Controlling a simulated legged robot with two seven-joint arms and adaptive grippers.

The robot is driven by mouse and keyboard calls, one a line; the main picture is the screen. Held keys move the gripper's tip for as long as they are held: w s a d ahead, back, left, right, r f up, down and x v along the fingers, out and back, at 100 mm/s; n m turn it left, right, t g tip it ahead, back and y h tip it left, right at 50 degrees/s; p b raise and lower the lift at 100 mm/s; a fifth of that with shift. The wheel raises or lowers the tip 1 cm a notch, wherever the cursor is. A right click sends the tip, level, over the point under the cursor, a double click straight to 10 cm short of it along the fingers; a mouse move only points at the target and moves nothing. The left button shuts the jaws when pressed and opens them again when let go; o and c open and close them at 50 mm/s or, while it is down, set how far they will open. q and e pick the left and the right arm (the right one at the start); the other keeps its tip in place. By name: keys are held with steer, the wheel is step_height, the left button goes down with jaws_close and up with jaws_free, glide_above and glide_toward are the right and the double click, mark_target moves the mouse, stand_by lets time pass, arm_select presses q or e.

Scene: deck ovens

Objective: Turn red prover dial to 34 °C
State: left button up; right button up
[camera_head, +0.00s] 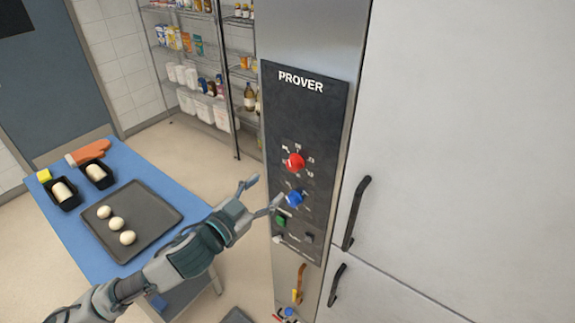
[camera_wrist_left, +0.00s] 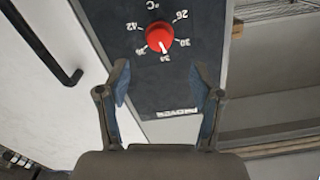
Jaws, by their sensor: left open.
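The red prover dial (camera_head: 296,162) is on the dark PROVER panel (camera_head: 299,108), above a blue dial (camera_head: 295,199). In the left wrist view the red dial (camera_wrist_left: 159,37) sits just beyond the fingertips; its white pointer mark points at 34, between 38 and 30. My left gripper (camera_head: 262,195) is open and empty, in front of the panel. In the left wrist view, the left gripper's fingers (camera_wrist_left: 163,80) are spread apart and do not touch the red dial. My right gripper is not in view.
A green button (camera_head: 281,221) and a dark switch (camera_head: 309,237) sit below the dials. Black door handles (camera_head: 356,213) stand out right of the panel. A blue table (camera_head: 75,233) with a dark tray (camera_head: 160,207) and several dough pieces is at left.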

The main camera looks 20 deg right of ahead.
mark_target(290, 168)
arm_select(q)
steer(key=p+x, duration=0.1)
steer(key=x, duration=0.9)
steer(key=shift+w+d+p, duration=0.1)
steer(key=shift+d+p, duration=0.05)
steer(key=shift+p, duration=0.25)
